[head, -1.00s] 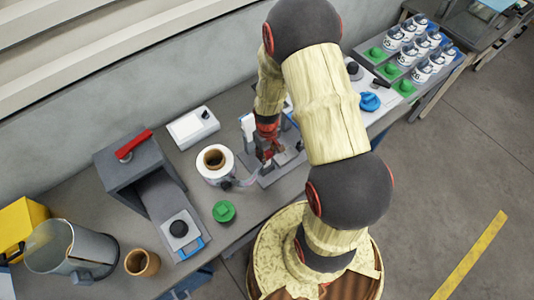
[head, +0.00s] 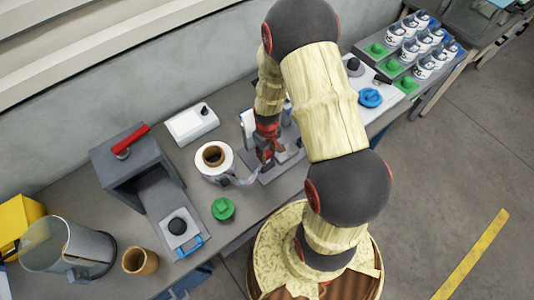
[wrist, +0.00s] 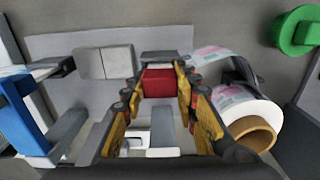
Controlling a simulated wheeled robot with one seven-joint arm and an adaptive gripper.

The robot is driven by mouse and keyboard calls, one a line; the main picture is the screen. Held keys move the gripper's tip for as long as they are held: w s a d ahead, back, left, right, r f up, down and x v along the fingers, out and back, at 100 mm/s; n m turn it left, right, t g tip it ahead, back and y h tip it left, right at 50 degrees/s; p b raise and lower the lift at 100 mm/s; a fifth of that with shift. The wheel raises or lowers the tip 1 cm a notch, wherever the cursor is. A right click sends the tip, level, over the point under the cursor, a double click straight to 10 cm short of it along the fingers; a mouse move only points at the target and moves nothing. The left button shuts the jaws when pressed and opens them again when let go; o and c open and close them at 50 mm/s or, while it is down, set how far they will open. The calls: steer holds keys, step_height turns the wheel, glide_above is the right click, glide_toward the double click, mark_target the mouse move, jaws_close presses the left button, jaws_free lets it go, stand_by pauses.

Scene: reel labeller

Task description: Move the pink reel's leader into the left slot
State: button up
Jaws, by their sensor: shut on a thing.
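The reel (wrist: 243,115), white with pink print and a brown core, lies at the right of the wrist view. It also stands left of my gripper in the head view (head: 226,162). Its printed leader (wrist: 213,54) runs from the reel toward my fingertips and passes behind the right finger. My gripper (wrist: 158,82) is shut on a red block between its yellow fingers, with a grey edge behind it. The fingers hide where leader and block meet. A grey plate (wrist: 70,45) with grey blocks (wrist: 105,62) lies below. I cannot tell which gap is the left slot.
A green knob (head: 222,209) sits in front of the reel. A grey machine with a red handle (head: 131,141) stands to the left. A white box (head: 192,124) is behind the reel. A blue ring (head: 370,97) and several jars (head: 425,42) are to the right.

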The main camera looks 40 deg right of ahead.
steer(key=o, duration=1.2)
steer(key=shift+o, duration=0.2)
step_height(320, 180, up, 12)
steer(key=s+a+r+t+b, duration=0.5)
steer(key=s+a+r+b, duration=0.6)
steer(key=b, duration=0.8)
steer(key=shift+s+a+t, duration=0.3)
steer(key=shift+s+a, duration=0.2)
steer(key=shift+s, duration=0.1)
